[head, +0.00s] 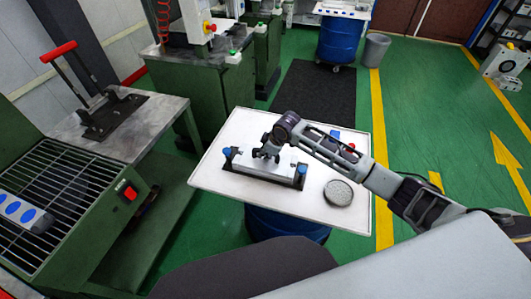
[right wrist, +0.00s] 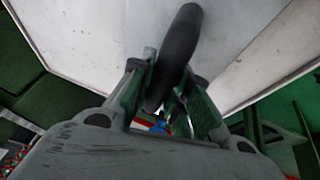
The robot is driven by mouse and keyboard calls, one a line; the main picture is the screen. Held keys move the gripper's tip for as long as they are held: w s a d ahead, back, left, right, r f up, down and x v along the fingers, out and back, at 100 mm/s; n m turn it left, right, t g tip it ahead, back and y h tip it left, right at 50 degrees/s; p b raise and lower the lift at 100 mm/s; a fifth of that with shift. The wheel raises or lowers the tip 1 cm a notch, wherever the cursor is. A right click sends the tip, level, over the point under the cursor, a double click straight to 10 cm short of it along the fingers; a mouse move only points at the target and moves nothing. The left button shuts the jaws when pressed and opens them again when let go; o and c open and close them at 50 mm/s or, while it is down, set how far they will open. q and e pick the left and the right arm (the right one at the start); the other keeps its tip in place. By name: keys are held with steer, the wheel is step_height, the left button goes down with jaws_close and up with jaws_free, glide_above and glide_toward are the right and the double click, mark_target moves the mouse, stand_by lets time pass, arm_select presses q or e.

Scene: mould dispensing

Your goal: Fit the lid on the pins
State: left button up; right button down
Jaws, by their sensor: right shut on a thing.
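The mould (head: 264,178) stands on the white table, with blue knobs (head: 227,151) at its ends. A silver plate that looks like the lid (head: 285,163) lies over it, largely covered by my gripper. My right gripper (head: 268,153) reaches down over the plate from the right. In the right wrist view, its green-padded fingers (right wrist: 166,92) are shut around a dark curved handle (right wrist: 178,48). The pins are hidden, so I cannot tell whether the lid is seated on them or just above. My left gripper is not in view.
The white table (head: 222,190) rests on a blue drum. A round grey dish (head: 338,193) lies at its right, and small red and blue items (head: 350,146) lie behind my right arm. Green machines and a bench (head: 150,105) stand to the left.

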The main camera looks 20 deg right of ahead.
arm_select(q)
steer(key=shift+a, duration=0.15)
arm_select(e)
steer(key=shift+w+r, duration=0.1)
steer(key=shift+r, duration=0.05)
steer(key=c, duration=1.8)
jaws_free()
steer(key=shift+f, duration=0.25)
steer(key=o, duration=0.5)
steer(key=shift+c, duration=0.2)
steer(key=shift+r, duration=0.3)
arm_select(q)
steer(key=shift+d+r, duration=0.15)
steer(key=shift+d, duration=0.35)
arm_select(e)
steer(key=v, duration=1.1)
steer(key=shift+s+r, duration=0.25)
steer(key=shift+s, duration=0.1)
